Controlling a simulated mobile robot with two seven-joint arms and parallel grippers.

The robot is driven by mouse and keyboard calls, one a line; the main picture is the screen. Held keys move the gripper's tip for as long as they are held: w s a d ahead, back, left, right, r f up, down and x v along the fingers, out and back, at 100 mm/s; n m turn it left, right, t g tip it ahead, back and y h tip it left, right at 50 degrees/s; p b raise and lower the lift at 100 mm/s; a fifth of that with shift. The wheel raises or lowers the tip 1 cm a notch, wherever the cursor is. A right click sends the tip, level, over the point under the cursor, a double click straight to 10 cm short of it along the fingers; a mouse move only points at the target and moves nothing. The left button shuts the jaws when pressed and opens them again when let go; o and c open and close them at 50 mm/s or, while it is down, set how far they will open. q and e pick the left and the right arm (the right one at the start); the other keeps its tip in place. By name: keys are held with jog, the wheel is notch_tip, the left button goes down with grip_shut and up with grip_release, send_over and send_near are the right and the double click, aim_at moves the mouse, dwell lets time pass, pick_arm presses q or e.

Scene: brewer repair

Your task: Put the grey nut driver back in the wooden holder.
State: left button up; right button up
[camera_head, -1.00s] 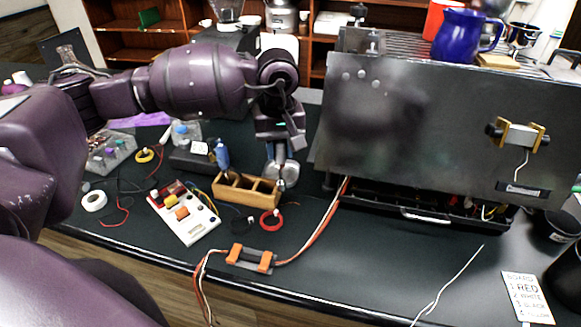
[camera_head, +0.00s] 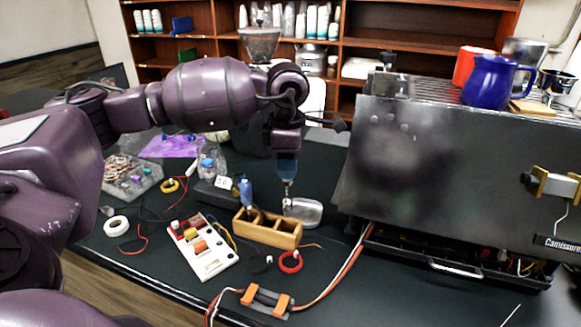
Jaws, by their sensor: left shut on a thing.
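My left gripper (camera_head: 286,152) is shut on the grey nut driver (camera_head: 286,168). The driver hangs upright, its blue-grey handle at the jaws and its metal shaft pointing down. The wooden holder (camera_head: 268,238) is an open box with compartments on the dark bench, below and slightly left of the driver. The shaft's lower end shows just above the holder's back right edge, in front of a metal dish; I cannot tell its exact depth. A blue-handled tool (camera_head: 245,190) stands in the holder's left compartment. My right gripper is not in view.
A metal dish (camera_head: 308,212) lies behind the holder. A red ring (camera_head: 290,262) lies in front of it. A white panel (camera_head: 207,255) with coloured parts is at left, the large brewer (camera_head: 420,165) at right. An orange-ended wire clamp (camera_head: 267,298) lies near the front edge.

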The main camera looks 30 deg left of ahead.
aim_at(287, 182)
pick_arm(q)
jog(key=shift+a+r+n, duration=0.1)
jog(key=shift+n, duration=0.8)
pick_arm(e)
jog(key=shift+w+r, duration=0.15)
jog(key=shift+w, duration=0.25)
pick_arm(q)
jog(key=shift+f+b, duration=0.6)
jog(key=shift+f, duration=0.6)
jog(key=shift+f+b, duration=0.7)
jog(key=shift+f, duration=0.5)
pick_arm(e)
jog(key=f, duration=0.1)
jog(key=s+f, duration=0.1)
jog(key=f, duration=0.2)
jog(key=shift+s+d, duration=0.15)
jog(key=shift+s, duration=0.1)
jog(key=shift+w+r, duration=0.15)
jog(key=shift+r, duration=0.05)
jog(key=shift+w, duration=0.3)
